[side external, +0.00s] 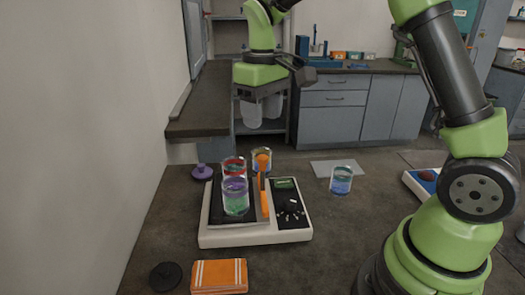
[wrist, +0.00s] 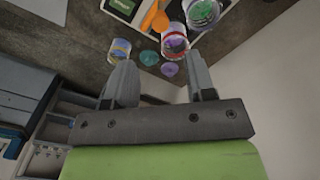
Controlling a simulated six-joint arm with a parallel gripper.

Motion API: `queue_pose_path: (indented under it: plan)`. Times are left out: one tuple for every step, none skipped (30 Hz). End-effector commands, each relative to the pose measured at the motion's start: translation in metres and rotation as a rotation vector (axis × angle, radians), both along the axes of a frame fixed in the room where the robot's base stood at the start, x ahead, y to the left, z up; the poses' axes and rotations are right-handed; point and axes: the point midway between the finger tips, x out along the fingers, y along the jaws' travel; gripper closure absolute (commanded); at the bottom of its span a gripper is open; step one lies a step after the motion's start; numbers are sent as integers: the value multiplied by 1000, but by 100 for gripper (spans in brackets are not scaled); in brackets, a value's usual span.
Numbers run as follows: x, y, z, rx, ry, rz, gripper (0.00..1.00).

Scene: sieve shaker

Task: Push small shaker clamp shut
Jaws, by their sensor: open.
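The shaker (side external: 255,236) is a white-edged box with a dark top, on the dark bench. Its orange clamp (side external: 265,198) stands upright beside the jars, with a rounded upper end; whether it is latched I cannot tell. A clear jar with purple and green (side external: 236,198) stands on the shaker's left part, with a red-banded jar (side external: 232,165) behind it. In the wrist view the clamp (wrist: 155,18) shows at the top, beyond the fingertips. My gripper (side external: 261,122) is open and empty, pointing down well above and behind the shaker; its fingers (wrist: 160,62) are spread apart.
A yellow-rimmed jar (side external: 261,154) stands behind the shaker, and a blue-filled jar (side external: 341,181) stands to its right. A purple lid (side external: 203,173), black lid (side external: 165,276) and orange striped box (side external: 219,276) lie on the bench. A wall borders the left.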

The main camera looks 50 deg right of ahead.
Motion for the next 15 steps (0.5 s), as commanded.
queue_pose_path:
  plan:
    - [-1, 0, -9, 1, 5, 0, 50]
    - [-2, 0, -14, 2, 6, -1, 50]
    - [-1, 0, -22, 1, 7, 0, 50]
    - [-1, 0, -28, 2, 7, 0, 50]
    - [-1, 0, -34, 2, 6, -1, 50]
    - [-2, 0, -42, 2, 7, -1, 50]
    - [-1, 0, -47, 2, 6, -1, 50]
    - [-1, 0, -53, 2, 6, -1, 50]
    - [-1, 0, -59, 2, 5, -1, 50]
    - [-1, 0, -64, 2, 4, -1, 50]
    - [-1, 0, -68, 2, 5, -2, 50]
    - [-1, 0, -73, 2, 4, -2, 50]
    - [-1, 0, -76, 2, 2, -2, 50]
    - [-1, 0, -79, 2, 2, -2, 50]
    - [-1, 0, -82, 2, 2, -2, 50]
